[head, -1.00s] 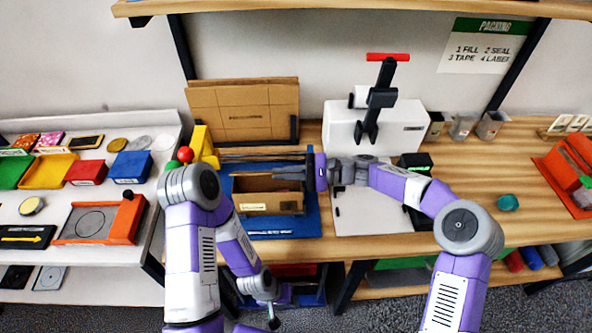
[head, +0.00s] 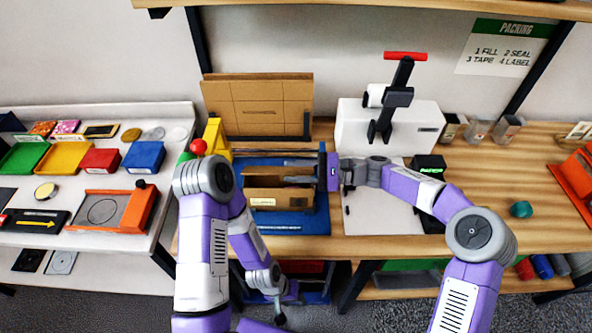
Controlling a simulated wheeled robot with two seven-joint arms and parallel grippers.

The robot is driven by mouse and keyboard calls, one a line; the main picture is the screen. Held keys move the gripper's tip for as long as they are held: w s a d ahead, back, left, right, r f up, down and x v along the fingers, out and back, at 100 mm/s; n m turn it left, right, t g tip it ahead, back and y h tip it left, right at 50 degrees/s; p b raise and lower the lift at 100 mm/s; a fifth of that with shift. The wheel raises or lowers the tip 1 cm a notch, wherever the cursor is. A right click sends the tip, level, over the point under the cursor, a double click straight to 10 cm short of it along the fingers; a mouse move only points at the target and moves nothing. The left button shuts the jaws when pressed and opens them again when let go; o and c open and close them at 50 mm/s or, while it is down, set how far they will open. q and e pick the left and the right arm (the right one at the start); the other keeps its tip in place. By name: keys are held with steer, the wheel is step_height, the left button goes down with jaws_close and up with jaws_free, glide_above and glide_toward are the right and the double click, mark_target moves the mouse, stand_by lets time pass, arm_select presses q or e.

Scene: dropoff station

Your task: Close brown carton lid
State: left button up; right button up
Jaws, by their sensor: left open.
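The brown carton (head: 262,199) sits on a blue mat (head: 300,225) on the wooden table. Its upper part looks partly open, with dark interior showing, and my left arm covers its left edge. My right gripper (head: 300,181) reaches in from the right, its fingers at the carton's upper right side; whether they touch it or are parted I cannot tell. My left gripper (head: 278,312) hangs low in front of the table, below the carton, open and away from it.
Flat cardboard (head: 262,108) stands behind the carton. A white machine with a red handle (head: 405,56) stands at back right. A yellow block (head: 217,138) is left of the mat. A side shelf (head: 170,118) at left holds several coloured trays.

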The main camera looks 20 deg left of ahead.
steer(key=shift+d, duration=0.1)
steer(key=v, duration=0.7)
steer(key=shift+d+p, duration=0.2)
steer(key=shift+p, duration=0.25)
steer(key=shift+w, duration=0.1)
steer(key=p+v, duration=0.1)
steer(key=v, duration=0.7)
steer(key=shift+d, duration=0.35)
steer(key=shift+w, duration=0.1)
steer(key=shift+r+p, duration=0.1)
steer(key=shift+p, duration=0.2)
stand_by(1.1)
